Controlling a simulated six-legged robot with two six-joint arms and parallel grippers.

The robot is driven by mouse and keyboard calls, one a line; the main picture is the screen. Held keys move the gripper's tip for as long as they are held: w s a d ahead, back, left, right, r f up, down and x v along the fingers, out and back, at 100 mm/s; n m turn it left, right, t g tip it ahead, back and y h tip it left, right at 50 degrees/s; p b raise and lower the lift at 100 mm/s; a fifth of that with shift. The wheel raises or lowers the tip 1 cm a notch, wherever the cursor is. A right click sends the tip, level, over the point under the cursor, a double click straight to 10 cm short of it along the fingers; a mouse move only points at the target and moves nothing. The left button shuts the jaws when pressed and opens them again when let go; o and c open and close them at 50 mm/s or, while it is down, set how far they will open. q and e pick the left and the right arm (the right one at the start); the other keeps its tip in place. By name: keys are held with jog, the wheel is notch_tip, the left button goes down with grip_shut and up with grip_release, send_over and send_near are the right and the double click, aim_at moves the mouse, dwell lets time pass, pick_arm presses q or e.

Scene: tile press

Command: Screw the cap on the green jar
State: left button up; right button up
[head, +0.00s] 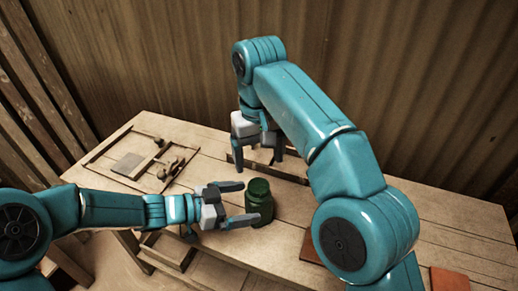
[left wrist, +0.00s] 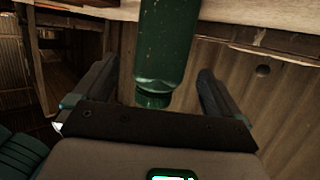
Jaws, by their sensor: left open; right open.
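The green jar (head: 260,208) stands upright on the wooden table, with a darker round top. I cannot tell whether that top is a cap or the jar's own mouth. My left gripper (head: 237,203) is open, lying level at the jar's left side with its fingertips close to it. In the left wrist view the jar (left wrist: 163,45) shows between the spread fingers of my left gripper (left wrist: 155,90), its narrower end pointing down in the picture. I cannot tell whether the fingers touch it. My right gripper (head: 258,162) is open, pointing down behind the jar. No separate cap is visible.
A wooden frame with small knobs (head: 160,142) and a pale tile (head: 128,164) lies on the table's left part. A reddish tile (head: 449,281) lies at the right front. A wooden bar lies behind the jar, near my right gripper. Bare table (head: 425,232) shows at right.

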pick_arm(q)
jog(key=p+v, duration=0.1)
jog(key=v, duration=1)
jog(key=shift+a, duration=0.2)
jog(key=shift+r, duration=0.1)
